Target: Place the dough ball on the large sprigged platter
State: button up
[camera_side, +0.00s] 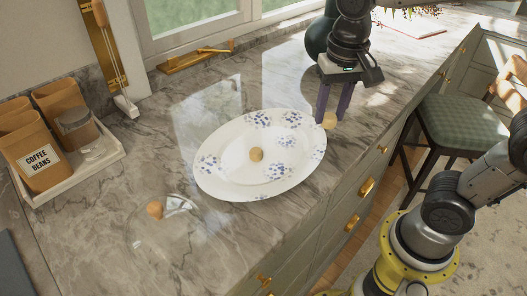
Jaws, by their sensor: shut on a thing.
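The large sprigged platter (235,180) is a white oval with blue flower sprigs, lying on the marble counter in the middle of the view. A small tan ball (256,154) rests near its centre. My gripper (331,116) points down just past the platter's right rim, near the counter's front edge. It is shut on a pale tan dough ball (329,121), which shows at its fingertips. The fingers hide part of this ball. I cannot tell its exact height above the counter.
A tan knob or ball (155,209) sits with a clear glass piece at the front left. A white tray (88,168) with canisters stands at the left. A dark green vase (316,38) stands behind my gripper. A green stool (458,122) is beside the counter.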

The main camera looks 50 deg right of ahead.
jog(key=shift+a, duration=0.4)
jog(key=shift+w+a+f, duration=0.15)
jog(key=shift+w+f, duration=0.05)
jog(key=shift+w, duration=0.2)
jog(key=w+f, duration=0.2)
jog(key=w, duration=0.2)
jog(key=w+f, duration=0.3)
jog(key=w, duration=0.1)
jog(key=w+a+f, duration=0.1)
jog(key=w+f, duration=0.2)
jog(key=w, duration=0.1)
jog(key=shift+f, duration=0.25)
jog(key=f, duration=0.1)
jog(key=w+f, duration=0.1)
jog(key=f, duration=0.1)
jog(key=shift+f, duration=0.6)
